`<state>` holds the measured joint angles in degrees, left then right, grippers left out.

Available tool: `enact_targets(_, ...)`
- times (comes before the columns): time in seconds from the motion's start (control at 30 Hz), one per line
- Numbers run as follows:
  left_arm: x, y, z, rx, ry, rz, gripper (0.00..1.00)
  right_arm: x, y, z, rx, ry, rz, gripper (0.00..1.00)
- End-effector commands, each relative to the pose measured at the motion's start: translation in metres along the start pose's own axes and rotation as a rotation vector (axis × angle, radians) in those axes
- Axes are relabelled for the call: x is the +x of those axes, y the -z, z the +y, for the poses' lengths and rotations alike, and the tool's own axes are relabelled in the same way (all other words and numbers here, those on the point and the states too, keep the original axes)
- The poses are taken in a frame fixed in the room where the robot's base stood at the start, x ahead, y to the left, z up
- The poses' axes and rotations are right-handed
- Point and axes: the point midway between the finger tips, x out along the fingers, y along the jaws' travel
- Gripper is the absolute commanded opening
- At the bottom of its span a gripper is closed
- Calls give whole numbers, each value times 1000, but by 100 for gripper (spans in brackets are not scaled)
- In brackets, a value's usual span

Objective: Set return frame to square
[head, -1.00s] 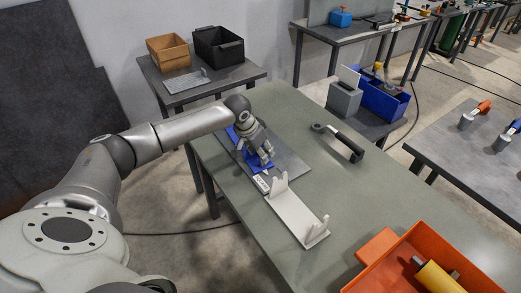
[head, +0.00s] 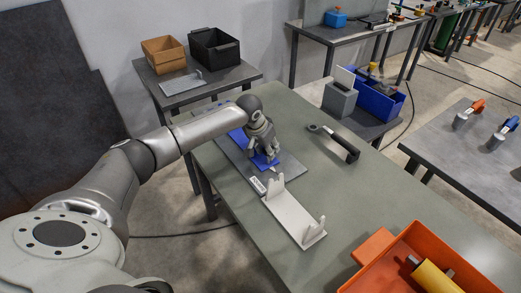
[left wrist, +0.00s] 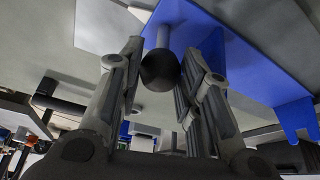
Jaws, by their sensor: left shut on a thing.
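The blue return frame (head: 239,137) lies on a grey base plate (head: 289,168) on the green-grey table. It also shows in the left wrist view (left wrist: 265,75). My left gripper (head: 265,155) is low over the frame, fingers pointing down, and hides part of it. In the left wrist view a black ball knob (left wrist: 160,71) on a grey stem sits between the fingers (left wrist: 160,85), which are shut on it. Whether the frame is exactly square to the plate cannot be told. My right gripper is not in view.
A white cradle with upright forks (head: 292,217) stands close in front of the plate. A black-handled wrench-like tool (head: 335,142) lies to the right. An orange tray (head: 375,245) with a yellow roller (head: 437,278) is at the lower right. The table between them is clear.

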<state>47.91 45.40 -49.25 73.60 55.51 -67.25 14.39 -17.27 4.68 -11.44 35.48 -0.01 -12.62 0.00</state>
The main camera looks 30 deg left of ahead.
Motion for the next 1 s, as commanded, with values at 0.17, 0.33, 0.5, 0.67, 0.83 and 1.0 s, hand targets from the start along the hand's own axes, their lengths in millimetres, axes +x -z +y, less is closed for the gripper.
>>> enact_targets(0.17,0,3,1,-6,4,1,0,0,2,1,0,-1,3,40)
enact_targets(0.33,0,3,1,-6,4,1,0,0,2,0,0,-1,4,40)
enact_targets(0.5,0,3,1,-5,4,1,42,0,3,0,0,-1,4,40)
enact_targets(0.67,1,3,1,-5,4,0,42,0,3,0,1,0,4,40)
enact_targets(0.83,-5,3,1,-5,3,0,42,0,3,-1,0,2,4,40)
enact_targets(1.0,-27,3,0,-3,5,2,42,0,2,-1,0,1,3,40)
